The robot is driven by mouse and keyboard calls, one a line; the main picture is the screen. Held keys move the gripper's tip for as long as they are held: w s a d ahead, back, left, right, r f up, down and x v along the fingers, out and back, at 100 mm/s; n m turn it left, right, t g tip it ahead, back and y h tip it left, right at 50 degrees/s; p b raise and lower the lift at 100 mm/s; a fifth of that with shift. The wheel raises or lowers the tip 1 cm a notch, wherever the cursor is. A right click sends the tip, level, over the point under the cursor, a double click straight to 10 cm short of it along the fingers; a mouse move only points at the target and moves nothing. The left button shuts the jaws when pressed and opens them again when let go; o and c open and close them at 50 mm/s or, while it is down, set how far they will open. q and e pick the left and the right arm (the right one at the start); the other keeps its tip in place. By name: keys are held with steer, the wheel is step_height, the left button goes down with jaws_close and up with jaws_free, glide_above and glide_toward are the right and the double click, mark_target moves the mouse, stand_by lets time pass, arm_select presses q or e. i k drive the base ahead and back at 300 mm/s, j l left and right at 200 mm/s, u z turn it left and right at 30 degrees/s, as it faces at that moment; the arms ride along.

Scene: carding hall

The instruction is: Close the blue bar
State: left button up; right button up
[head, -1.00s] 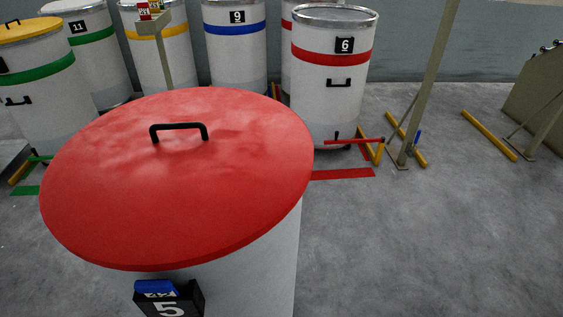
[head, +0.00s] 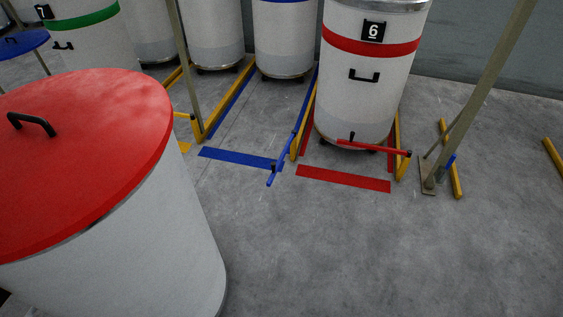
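The blue bar (head: 272,175) is in the middle of the head view, low above the floor. It is on the left side of the yellow rail that divides the blue lane from the red lane. It points out toward me, at an angle to the blue floor stripe (head: 228,156), rather than lying across the lane front. At the back of that lane stands a white can with a blue band (head: 284,40). Neither of my grippers is in view.
A large white can with a red lid (head: 85,130) fills the near left. Can 6 (head: 365,95) stands behind the red bar (head: 375,147), which lies across its lane. A slanted post (head: 480,100) stands at right. The floor front right is clear.

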mark_target(274, 167)
steer(key=i+l, duration=0.25)
steer(key=i+l+u, duration=0.1)
steer(key=l, duration=0.3)
steer(key=i+l, duration=0.35)
